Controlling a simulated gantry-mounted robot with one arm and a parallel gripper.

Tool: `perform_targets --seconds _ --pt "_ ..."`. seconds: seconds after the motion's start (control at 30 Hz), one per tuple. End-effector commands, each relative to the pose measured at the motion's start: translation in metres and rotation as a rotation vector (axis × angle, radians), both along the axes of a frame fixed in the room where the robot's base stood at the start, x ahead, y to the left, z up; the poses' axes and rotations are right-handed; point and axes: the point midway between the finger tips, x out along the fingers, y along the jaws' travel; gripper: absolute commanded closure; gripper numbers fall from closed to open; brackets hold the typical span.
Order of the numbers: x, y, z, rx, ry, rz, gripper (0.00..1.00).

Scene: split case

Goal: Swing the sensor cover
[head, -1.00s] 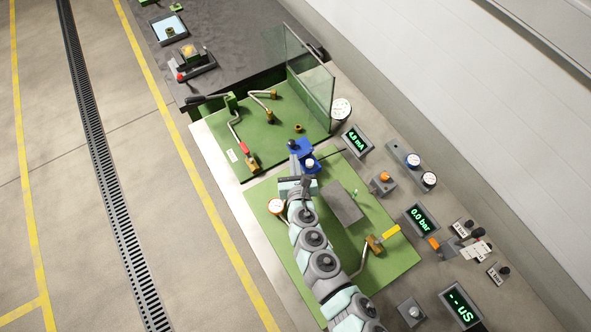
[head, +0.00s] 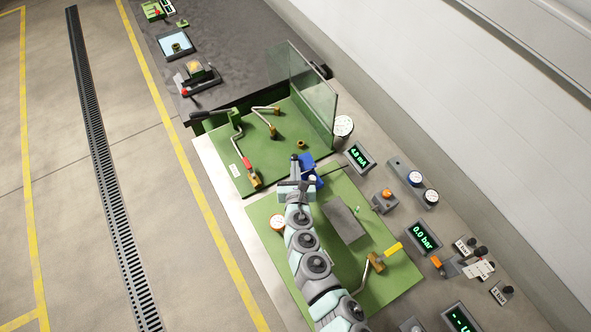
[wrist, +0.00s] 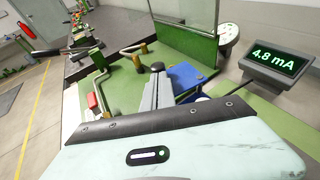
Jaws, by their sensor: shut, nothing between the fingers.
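A blue part (head: 307,165), which I take to be the sensor cover, sits near the seam between the two green plates, partly hidden by my gripper. In the wrist view the blue part (wrist: 188,77) is just right of the grey fingers. My gripper (head: 297,162) is shut and empty, reaching along the left side of the blue part. Its fingers also show in the wrist view (wrist: 156,72), with a dark tip at their far end. I cannot tell whether they touch the blue part.
A clear upright panel (head: 316,98) stands on the far green plate (head: 285,150), beside bent pipes and a red-handled valve (head: 249,168). A grey block (head: 343,221) and a yellow-handled valve (head: 377,259) are on the near plate. A 4.8 mA display (head: 360,157) stands right.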

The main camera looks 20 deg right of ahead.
Motion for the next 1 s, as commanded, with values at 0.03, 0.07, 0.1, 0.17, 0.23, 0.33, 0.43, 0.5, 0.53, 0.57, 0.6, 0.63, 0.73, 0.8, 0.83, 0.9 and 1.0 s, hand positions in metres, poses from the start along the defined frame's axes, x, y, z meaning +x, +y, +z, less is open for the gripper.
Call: perform_targets --seconds 0.03,0.07,0.1,0.17,0.23,0.33,0.43,0.5,0.53,0.57,0.6,0.63,0.73,0.8,0.83,0.9,1.0 --pt "0.003 0.002 -0.001 -0.003 0.000 -0.012 1.00" --pt "0.004 0.001 -0.001 -0.004 0.000 -0.024 1.00" --pt "0.006 0.002 -0.001 -0.003 -0.002 -0.036 1.00" --pt "0.008 0.001 0.000 -0.002 -0.006 -0.052 1.00" --pt "0.009 0.000 0.002 -0.003 -0.008 -0.066 1.00" --pt "0.009 -0.001 0.003 -0.003 -0.011 -0.075 1.00" --pt "0.009 -0.001 0.003 -0.002 -0.011 -0.074 1.00" --pt "0.009 -0.001 0.003 -0.002 -0.011 -0.074 1.00" --pt "0.009 -0.001 0.003 -0.002 -0.011 -0.074 1.00" --pt "0.009 -0.001 0.003 -0.002 -0.011 -0.074 1.00" --pt "0.009 -0.001 0.003 -0.002 -0.011 -0.073 1.00" --pt "0.009 -0.001 0.003 -0.002 -0.010 -0.073 1.00" --pt "0.006 0.000 0.004 -0.003 -0.010 -0.073 1.00" --pt "0.001 0.003 0.004 -0.004 -0.009 -0.071 1.00" --pt "-0.002 0.004 0.004 -0.004 -0.009 -0.070 1.00" --pt "-0.010 0.006 0.003 -0.004 -0.008 -0.072 1.00" --pt "-0.024 0.011 0.005 -0.004 -0.009 -0.077 1.00"
